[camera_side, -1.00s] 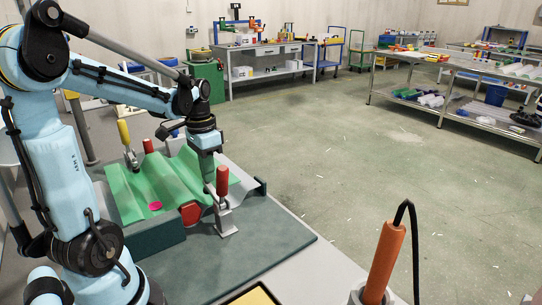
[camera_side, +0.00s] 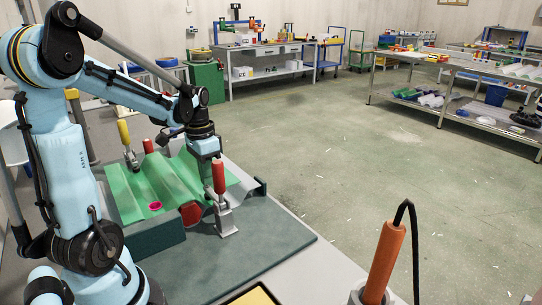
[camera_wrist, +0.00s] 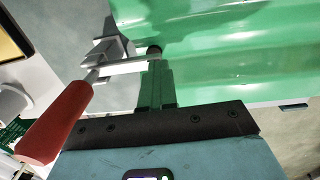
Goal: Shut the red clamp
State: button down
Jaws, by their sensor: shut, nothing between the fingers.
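The red clamp stands at the near right edge of the green corrugated sheet (camera_side: 125,187). Its red handle (camera_side: 218,177) points nearly straight up, over a grey metal base (camera_side: 226,224). In the wrist view the red handle (camera_wrist: 55,122) lies at the left, and its metal arm reaches over to a dark tip beside my fingers. My gripper (camera_wrist: 155,62) is shut and empty, over the sheet's edge next to the clamp. In the side view my gripper (camera_side: 209,182) is just left of the handle, its fingertips partly hidden. I cannot tell whether they touch the clamp.
A clamp with a yellow handle (camera_side: 124,132) and another red handle (camera_side: 148,146) stand at the sheet's far side. An orange-handled tool (camera_side: 385,262) stands at the front right. The mat right of the clamp is clear.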

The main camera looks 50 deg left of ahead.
notch_tip(320, 180, up, 4)
jog(key=shift+f, duration=0.15)
jog(key=a+r, duration=0.6)
jog(key=r, duration=0.2)
jog(key=w+d+f+t, duration=0.1)
jog(key=d+f+t, duration=0.2)
jog(key=d, duration=0.9)
jog(key=d+f+t, duration=0.4)
jog(key=d, duration=0.9)
jog(key=shift+w+d+y, duration=0.3)
jog(key=shift+w, duration=0.05)
jog(key=c, duration=1.8)
grip_release()
